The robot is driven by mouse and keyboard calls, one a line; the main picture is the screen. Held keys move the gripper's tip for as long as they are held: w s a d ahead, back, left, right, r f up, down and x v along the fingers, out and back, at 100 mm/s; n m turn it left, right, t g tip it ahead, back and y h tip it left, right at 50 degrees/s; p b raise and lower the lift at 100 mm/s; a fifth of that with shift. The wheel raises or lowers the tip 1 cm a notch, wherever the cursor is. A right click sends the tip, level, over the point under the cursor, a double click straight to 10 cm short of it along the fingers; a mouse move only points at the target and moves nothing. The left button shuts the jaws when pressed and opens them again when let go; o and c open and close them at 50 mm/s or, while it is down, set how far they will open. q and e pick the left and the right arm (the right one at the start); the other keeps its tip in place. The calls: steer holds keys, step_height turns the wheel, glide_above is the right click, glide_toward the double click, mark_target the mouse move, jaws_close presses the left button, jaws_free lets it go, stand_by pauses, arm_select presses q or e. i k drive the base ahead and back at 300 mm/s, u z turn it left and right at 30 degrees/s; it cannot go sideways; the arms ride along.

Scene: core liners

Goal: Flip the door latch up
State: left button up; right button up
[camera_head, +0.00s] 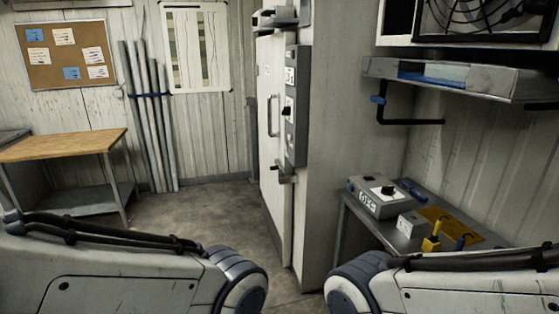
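A tall white door (270,75) stands near the middle of the view, seen at a steep angle. A vertical pull handle (270,115) is on its face. Below the handle, at the door's right edge, is a small metal latch (284,177). It is small in the view, and I cannot tell its exact position. A grey switch panel (291,107) with a dark knob is beside the door's edge, above the latch. Parts of both my arms show along the bottom, well below and nearer than the latch. Neither of my grippers is in view.
At right, a metal table (343,219) holds a grey control box (379,197), a small white box (410,224) and a yellow tool (432,240). A metal shelf (470,79) juts out above. A wooden-topped bench (65,145) and several poles (150,115) are left. Floor (205,215) before the door is clear.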

mark_target(274, 168)
steer(key=i, duration=1)
steer(key=u, duration=0.15)
